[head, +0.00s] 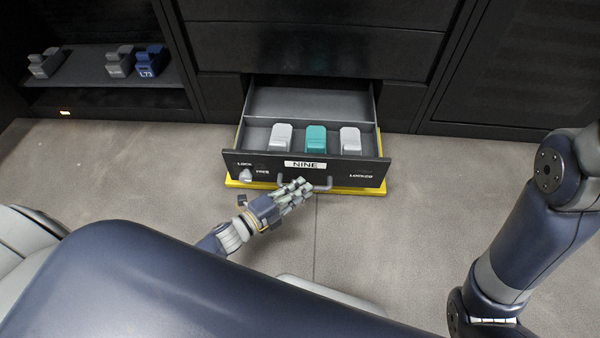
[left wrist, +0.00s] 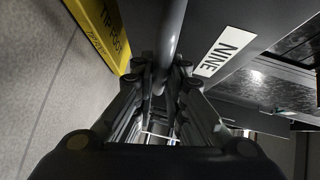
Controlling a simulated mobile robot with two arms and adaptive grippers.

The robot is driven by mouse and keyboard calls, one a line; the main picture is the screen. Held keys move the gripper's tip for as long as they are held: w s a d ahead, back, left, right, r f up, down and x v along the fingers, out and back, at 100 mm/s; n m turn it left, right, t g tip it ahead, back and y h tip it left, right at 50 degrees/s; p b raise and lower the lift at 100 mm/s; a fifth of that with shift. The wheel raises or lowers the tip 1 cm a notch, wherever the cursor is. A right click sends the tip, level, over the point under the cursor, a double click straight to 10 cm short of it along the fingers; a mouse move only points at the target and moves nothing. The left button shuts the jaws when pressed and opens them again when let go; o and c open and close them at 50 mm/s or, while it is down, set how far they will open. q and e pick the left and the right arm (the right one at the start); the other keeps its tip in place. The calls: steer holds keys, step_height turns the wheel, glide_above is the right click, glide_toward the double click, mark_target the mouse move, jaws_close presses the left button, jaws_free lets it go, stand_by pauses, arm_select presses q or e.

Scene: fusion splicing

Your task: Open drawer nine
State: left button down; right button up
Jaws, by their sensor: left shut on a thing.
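The drawer labelled NINE (head: 372,174) is pulled well out of the black cabinet, low near the floor. Its handle (head: 323,186) is a grey bar on the front, below the label (head: 305,164). My left gripper (head: 300,190) is shut on the handle. In the left wrist view the handle bar (left wrist: 172,35) runs between the fingers of my left gripper (left wrist: 165,82), beside the label (left wrist: 226,50). Inside the drawer are a white block (head: 282,138), a teal block (head: 316,140) and another white block (head: 350,141). My right gripper is out of view.
A yellow strip (head: 360,190) lies under the drawer front. A knob (head: 245,176) sits at the front's left, by lock markings. An open shelf (head: 85,70) at the left holds grey blocks and a blue block (head: 150,62). The floor (head: 100,170) around is clear.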

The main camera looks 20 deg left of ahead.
arm_select(q)
steer(key=shift+s+d+p, duration=0.2)
steer(key=shift+s, duration=0.6)
steer(key=shift+s+d+p, duration=0.15)
steer(key=shift+s+d, duration=0.05)
steer(key=shift+s, duration=0.6)
steer(key=c, duration=1.6)
jaws_free()
steer(key=shift+c, duration=0.2)
steer(key=v, duration=1.2)
